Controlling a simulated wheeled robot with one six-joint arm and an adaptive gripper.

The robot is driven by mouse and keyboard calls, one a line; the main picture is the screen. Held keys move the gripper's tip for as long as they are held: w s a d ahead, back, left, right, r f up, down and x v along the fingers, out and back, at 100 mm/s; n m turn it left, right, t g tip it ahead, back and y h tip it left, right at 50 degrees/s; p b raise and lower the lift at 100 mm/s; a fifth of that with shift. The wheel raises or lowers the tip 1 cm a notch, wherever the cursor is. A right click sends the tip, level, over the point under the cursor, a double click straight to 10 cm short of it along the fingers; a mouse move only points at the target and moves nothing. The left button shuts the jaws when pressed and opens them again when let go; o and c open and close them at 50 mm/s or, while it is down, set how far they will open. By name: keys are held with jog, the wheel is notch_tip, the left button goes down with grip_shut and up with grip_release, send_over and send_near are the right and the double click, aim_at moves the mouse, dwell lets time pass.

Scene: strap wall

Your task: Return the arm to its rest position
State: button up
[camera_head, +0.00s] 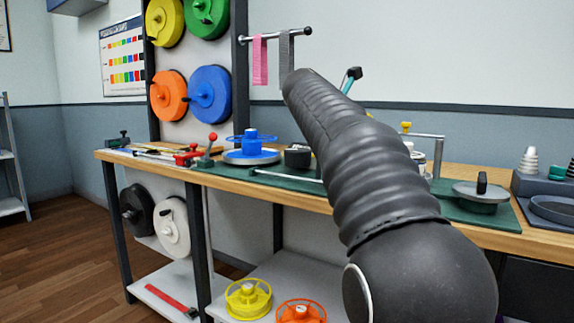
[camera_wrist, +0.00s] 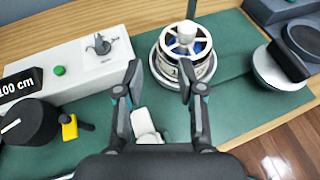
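My gripper (camera_wrist: 160,78) shows in the wrist view with its two fingers spread apart. It is open, and nothing is held between the fingertips. It is over the green mat (camera_wrist: 110,147) of the workbench. A small white piece (camera_wrist: 146,125) shows below, between the fingers; I cannot tell what it is. In the head view my dark ribbed arm reaches over the bench and hides part of it. Most of my gripper is hidden there behind the arm.
A white spool (camera_wrist: 183,55) stands just beyond the fingertips. A white box (camera_wrist: 85,60) with a "100 cm" display is left, a dark-topped disc (camera_wrist: 280,65) right. Pink (camera_head: 260,62) and grey (camera_head: 286,55) straps hang on a wall rod. Coloured reels, including a blue one (camera_head: 210,94), hang left.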

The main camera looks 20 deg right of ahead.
jog(key=s+a+f+m+y+p, duration=0.1)
jog(key=s+a+f+m+y, duration=0.5)
jog(key=s+a+f+m, duration=0.5)
jog(key=s+a+f+m+y+p, duration=0.2)
jog(key=s+a+f+m+y, duration=0.4)
jog(key=s+a+f+m, duration=0.5)
jog(key=s+a+f, duration=0.2)
jog(key=s+f, duration=0.6)
jog(key=f, duration=0.2)
jog(key=shift+a+t+p, duration=0.25)
jog(key=shift+t+p, duration=0.05)
